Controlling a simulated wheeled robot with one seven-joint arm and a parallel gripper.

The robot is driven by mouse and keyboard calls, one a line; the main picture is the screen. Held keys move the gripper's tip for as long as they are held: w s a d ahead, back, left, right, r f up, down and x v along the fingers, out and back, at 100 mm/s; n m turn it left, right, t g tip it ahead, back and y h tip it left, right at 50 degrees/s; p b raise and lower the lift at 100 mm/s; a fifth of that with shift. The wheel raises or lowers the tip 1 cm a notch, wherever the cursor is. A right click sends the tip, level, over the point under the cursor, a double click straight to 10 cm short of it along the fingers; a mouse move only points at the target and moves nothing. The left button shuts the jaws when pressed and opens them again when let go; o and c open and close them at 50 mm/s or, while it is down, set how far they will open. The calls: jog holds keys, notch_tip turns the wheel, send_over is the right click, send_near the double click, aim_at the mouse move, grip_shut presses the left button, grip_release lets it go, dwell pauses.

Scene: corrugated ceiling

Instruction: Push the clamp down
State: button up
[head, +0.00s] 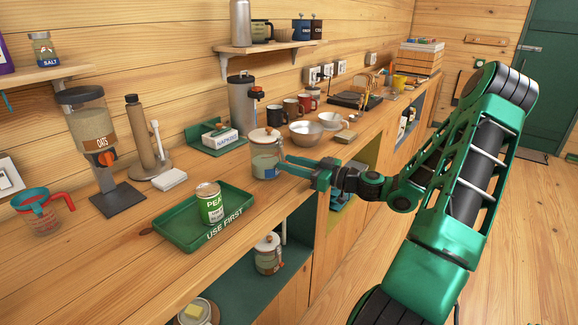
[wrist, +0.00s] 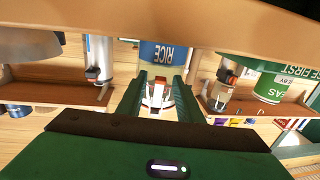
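The jar (head: 265,158) stands on the wooden counter, with a pale lid and knob on top. In the wrist view, which looks upside down, its blue RICE label (wrist: 163,53) shows. A pale metal part, apparently the clamp (wrist: 157,94), shows between my finger tips; its exact position is hard to tell. My gripper (head: 284,165) is at the right, front side of the jar, with its two green fingers apart. The wrist view also shows my gripper (wrist: 160,92) open, fingers on either side of the clamp area. I cannot tell whether either finger touches the jar.
A green tray (head: 170,232) marked USE FIRST holds a pea can (head: 210,203) at the front left. Open shelves lie below the counter.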

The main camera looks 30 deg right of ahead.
grip_shut()
jog(key=shift+w+a+f+t+y, duration=0.1)
jog(key=shift+w+f+t+y, duration=0.2)
jog(key=shift+t, duration=0.3)
jog(key=shift+r, duration=0.1)
grip_release()
jog(key=shift+s, duration=0.15)
